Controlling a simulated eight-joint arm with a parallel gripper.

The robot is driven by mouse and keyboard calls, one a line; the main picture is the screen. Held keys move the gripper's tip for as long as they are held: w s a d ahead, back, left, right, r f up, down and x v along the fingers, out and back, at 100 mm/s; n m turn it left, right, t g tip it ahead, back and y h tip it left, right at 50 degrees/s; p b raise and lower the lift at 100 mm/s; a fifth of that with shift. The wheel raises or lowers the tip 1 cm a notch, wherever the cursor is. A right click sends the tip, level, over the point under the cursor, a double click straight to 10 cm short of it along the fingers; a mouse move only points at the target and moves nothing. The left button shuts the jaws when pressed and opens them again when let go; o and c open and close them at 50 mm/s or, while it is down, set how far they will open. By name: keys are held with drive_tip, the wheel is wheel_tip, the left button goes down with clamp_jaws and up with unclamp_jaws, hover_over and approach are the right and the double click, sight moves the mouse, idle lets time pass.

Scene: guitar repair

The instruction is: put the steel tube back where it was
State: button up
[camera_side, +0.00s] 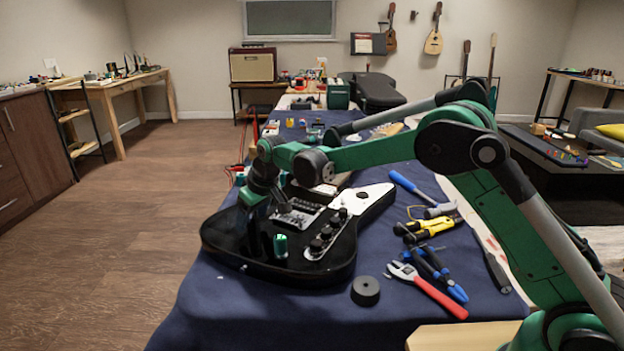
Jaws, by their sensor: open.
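A small shiny upright cylinder (280,246) with a green sheen shows on the lower left part of the black guitar body (335,262). It looks like the steel tube, but its colour may be a reflection. My gripper (268,222) is over the left part of the guitar, pointing down. Its jaws are open, with dark fingers beside and just above the cylinder. I cannot tell whether a finger touches it. The guitar lies flat, with its white plate and knobs facing up.
The bench's front left is clear. Small items crowd its far end.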

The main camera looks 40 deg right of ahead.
drive_tip(key=a+v, duration=0.1)
drive_tip(key=v, duration=1)
drive_tip(key=s+d+f+m+t, duration=0.2)
drive_tip(key=s, duration=1.7)
drive_tip(key=shift+s+f+t+h, duration=0.25)
drive_tip(key=shift+s+t+h, duration=0.05)
drive_tip(key=shift+s+h, duration=0.1)
drive_tip(key=shift+d, duration=0.1)
